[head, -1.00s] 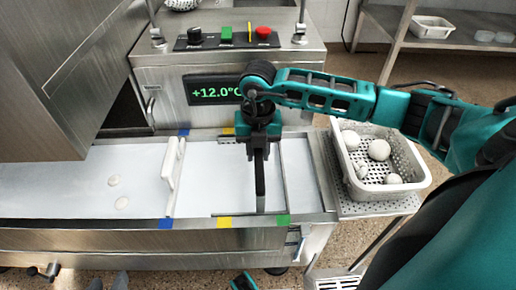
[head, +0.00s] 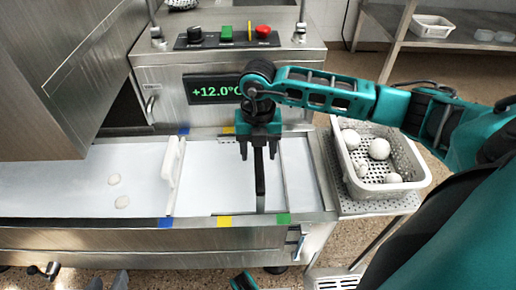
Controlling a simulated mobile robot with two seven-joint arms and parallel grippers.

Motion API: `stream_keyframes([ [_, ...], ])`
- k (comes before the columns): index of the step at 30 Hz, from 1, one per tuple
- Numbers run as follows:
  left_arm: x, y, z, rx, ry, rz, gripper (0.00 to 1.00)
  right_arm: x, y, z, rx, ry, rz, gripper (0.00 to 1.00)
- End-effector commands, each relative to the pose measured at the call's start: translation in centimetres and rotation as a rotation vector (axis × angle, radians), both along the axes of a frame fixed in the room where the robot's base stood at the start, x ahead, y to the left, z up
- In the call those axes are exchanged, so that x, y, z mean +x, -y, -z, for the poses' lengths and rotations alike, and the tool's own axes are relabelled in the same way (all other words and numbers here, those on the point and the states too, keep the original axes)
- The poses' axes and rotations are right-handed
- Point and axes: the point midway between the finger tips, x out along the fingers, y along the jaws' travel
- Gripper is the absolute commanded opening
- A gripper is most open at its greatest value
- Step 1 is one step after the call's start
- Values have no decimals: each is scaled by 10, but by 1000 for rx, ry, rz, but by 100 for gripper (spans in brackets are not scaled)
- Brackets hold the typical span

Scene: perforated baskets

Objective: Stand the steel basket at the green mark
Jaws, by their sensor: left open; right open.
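The steel basket sits low in the pale-filled trough; its dark handle bar (head: 260,185) and thin near rim (head: 238,214) show, and most of it is hidden. The handle is between the yellow mark (head: 225,222) and the green mark (head: 284,219) on the trough's front edge. My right gripper (head: 259,156) is open above the handle, with a finger on each side of it. I cannot tell whether they touch. A thin steel edge (head: 285,175) runs across near the green mark.
A white divider (head: 173,165) stands near the blue mark (head: 166,223). White lumps (head: 122,202) float to its left. A perforated pale basket (head: 350,185) with white balls stands right of the trough. A control box (head: 225,60) is behind, and a steel hood (head: 60,80) overhangs the left.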

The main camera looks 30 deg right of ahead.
Motion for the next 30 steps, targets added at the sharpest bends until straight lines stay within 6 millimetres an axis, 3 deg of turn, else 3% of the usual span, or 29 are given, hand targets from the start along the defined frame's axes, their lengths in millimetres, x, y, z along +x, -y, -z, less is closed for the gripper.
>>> stream_keyframes([
  [7,2,-1,-22,-4,22,-7,43,2,0,-58,1,8,1,57],
  [15,-2,-8,-20,12,8,-20,43,1,0,-110,1,6,0,57],
  [21,-2,-11,-21,16,15,-22,43,1,0,-125,0,5,1,57],
  [30,-2,-11,-20,18,14,-21,43,1,0,-126,1,4,1,57],
])
